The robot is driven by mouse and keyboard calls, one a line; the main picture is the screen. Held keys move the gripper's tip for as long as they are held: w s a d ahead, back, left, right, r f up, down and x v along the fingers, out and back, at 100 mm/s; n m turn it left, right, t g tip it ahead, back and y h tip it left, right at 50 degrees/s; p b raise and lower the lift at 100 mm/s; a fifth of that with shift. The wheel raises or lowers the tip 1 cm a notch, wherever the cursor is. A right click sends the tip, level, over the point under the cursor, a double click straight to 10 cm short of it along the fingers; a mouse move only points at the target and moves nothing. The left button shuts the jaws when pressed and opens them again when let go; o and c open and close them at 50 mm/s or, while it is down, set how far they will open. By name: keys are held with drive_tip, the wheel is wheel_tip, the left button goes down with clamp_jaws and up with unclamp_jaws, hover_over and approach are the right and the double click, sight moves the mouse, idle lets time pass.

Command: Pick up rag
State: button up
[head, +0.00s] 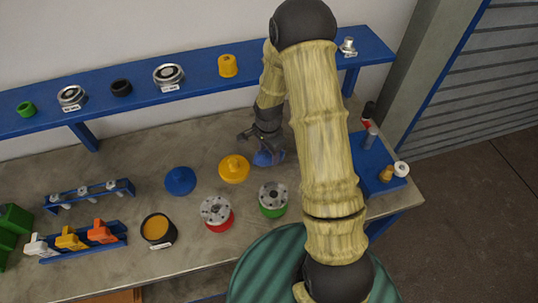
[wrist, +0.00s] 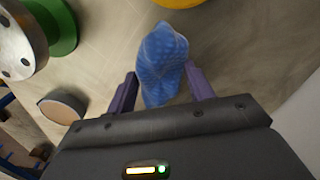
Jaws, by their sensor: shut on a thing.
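The blue rag (wrist: 163,50) is bunched up between the two fingers of my gripper (wrist: 161,78) in the wrist view. My gripper is shut on it. In the head view the rag (head: 268,158) shows as a blue patch below my gripper (head: 262,141), just right of a yellow domed lid. My arm crosses the picture from the bottom right. I cannot tell whether the rag still touches the bench.
A yellow lid (head: 234,169) and a blue lid (head: 180,181) lie left of the rag. Green-based (head: 273,199) and red-based (head: 216,214) flanged vessels stand nearer the front. A blue shelf (head: 205,83) with several small parts runs behind. A blue board (head: 372,163) with parts is at right.

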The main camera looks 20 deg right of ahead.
sight(269, 153)
wheel_tip(269, 153, up, 8)
drive_tip(key=shift+r+b, duration=0.1)
drive_tip(key=shift+b, duration=0.5)
drive_tip(key=o, duration=0.4)
drive_tip(key=c, duration=0.3)
drive_tip(key=shift+s+a+r+p, duration=0.1)
drive_tip(key=shift+a+r+p, duration=0.25)
drive_tip(key=shift+p, duration=0.25)
drive_tip(key=a+r+n+p, duration=0.1)
drive_tip(key=a+p, duration=0.1)
drive_tip(key=s+a+r+n+p, duration=0.1)
drive_tip(key=a+r+p, duration=0.1)
drive_tip(key=p, duration=0.1)
drive_tip(key=a+r+n+p, duration=0.1)
drive_tip(key=a+p, duration=0.2)
drive_tip(key=shift+s+a+r, duration=0.1)
drive_tip(key=shift+s+r, duration=0.05)
drive_tip(key=shift+s, duration=0.15)
